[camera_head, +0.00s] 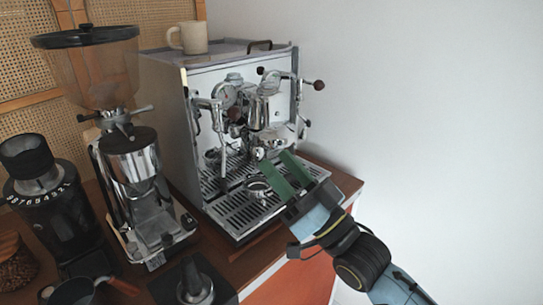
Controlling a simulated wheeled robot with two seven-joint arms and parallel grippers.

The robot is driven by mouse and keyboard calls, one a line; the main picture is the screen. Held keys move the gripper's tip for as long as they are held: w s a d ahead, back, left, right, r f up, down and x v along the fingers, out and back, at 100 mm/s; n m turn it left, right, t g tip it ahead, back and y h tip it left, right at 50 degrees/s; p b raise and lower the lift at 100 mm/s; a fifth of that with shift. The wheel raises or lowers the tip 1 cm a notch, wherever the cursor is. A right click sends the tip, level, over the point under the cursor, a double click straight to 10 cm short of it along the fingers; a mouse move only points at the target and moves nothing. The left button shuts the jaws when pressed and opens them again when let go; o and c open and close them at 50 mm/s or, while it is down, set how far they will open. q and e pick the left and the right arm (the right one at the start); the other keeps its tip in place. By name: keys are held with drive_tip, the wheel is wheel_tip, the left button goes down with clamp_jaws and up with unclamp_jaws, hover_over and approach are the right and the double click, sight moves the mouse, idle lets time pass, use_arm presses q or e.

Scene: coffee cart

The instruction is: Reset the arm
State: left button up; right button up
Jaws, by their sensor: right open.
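My right arm comes in from the lower right. Its right gripper (276,162) has two green fingers, held apart with nothing seen between them. The fingers point up and left, in front of the espresso machine (205,95) and over the right part of its drip tray (238,213) in this view. I cannot tell whether they touch anything. A small round metal item (258,187) shows on the tray just left of the fingers. My left gripper is out of view.
A cream mug (193,37) stands on top of the machine. A tall grinder (140,175) and a smaller black grinder (55,205) stand to the left. A black tamping stand (195,283) is at the front. The white wall side at right is free.

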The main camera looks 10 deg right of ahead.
drive_tip(key=s+d+f+m+g+h, duration=0.25)
drive_tip(key=f+h, duration=0.25)
drive_tip(key=f, duration=0.5)
drive_tip(key=s+d+f+m+g+h, duration=0.1)
drive_tip(key=s+d+f+g+h, duration=0.15)
drive_tip(key=f+h, duration=0.45)
drive_tip(key=s+d+f+g+h, duration=0.2)
drive_tip(key=s+d+f+g, duration=0.25)
drive_tip(key=s+f, duration=0.4)
drive_tip(key=s+d+f+g+h, duration=0.1)
drive_tip(key=s+d+f+g, duration=0.4)
drive_tip(key=s, duration=0.6)
wheel_tip(320, 180, down, 24)
drive_tip(key=a+g, duration=0.1)
drive_tip(key=g, duration=0.1)
drive_tip(key=s+d+f+g, duration=0.1)
drive_tip(key=s+d+f, duration=0.1)
drive_tip(key=s+f, duration=1.4)
drive_tip(key=shift+s+d+f+h, duration=0.3)
drive_tip(key=shift+s+d, duration=0.1)
drive_tip(key=shift+s, duration=0.45)
